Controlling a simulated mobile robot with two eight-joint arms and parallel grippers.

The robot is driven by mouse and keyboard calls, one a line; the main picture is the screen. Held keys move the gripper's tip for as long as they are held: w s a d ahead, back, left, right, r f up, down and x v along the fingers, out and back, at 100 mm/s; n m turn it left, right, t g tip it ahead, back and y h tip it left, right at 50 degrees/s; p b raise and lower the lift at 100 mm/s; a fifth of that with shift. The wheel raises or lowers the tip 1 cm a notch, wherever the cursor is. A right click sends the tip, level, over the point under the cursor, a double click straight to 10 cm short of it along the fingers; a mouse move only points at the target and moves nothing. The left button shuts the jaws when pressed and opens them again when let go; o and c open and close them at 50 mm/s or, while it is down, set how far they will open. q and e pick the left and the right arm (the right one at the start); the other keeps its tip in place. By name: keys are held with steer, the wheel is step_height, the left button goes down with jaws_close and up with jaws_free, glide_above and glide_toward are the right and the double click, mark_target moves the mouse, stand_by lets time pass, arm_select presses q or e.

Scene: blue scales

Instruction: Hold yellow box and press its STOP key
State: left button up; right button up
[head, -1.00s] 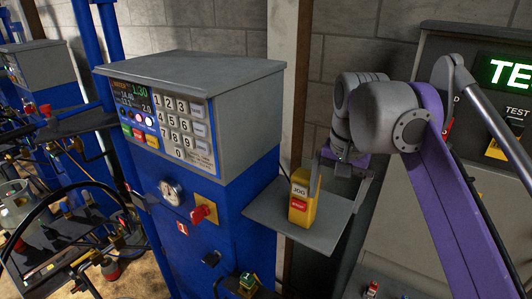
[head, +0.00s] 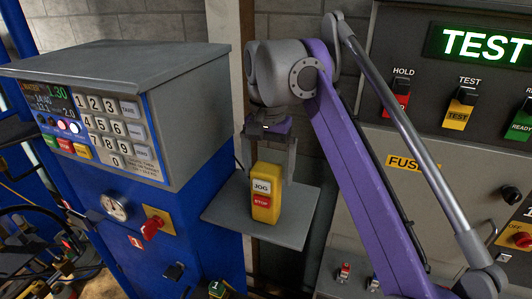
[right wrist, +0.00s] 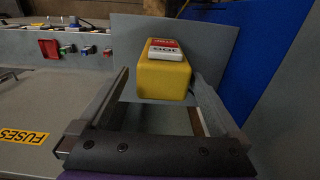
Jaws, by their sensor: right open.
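The yellow box (head: 265,207) stands upright on a small grey shelf (head: 225,212) at the side of the blue cabinet. Its front carries a white JOG key (head: 262,186) and a red STOP key (head: 261,200). My right gripper (head: 268,165) is open and comes down behind the box in the head view. In the right wrist view, the yellow box (right wrist: 162,78) lies ahead between the two spread fingers of my right gripper (right wrist: 160,95), with visible space on the left side; whether the right finger touches it I cannot tell. My left gripper is not in view.
The blue cabinet with a grey keypad head (head: 150,90) stands left of the shelf. A grey panel (head: 400,140) with HOLD, TEST and READY switches stands at the right.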

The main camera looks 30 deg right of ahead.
mark_target(266, 194)
steer(key=f, duration=0.4)
steer(key=shift+w, duration=0.2)
steer(key=shift+s+f, duration=0.1)
steer(key=shift+f, duration=0.25)
jaws_close()
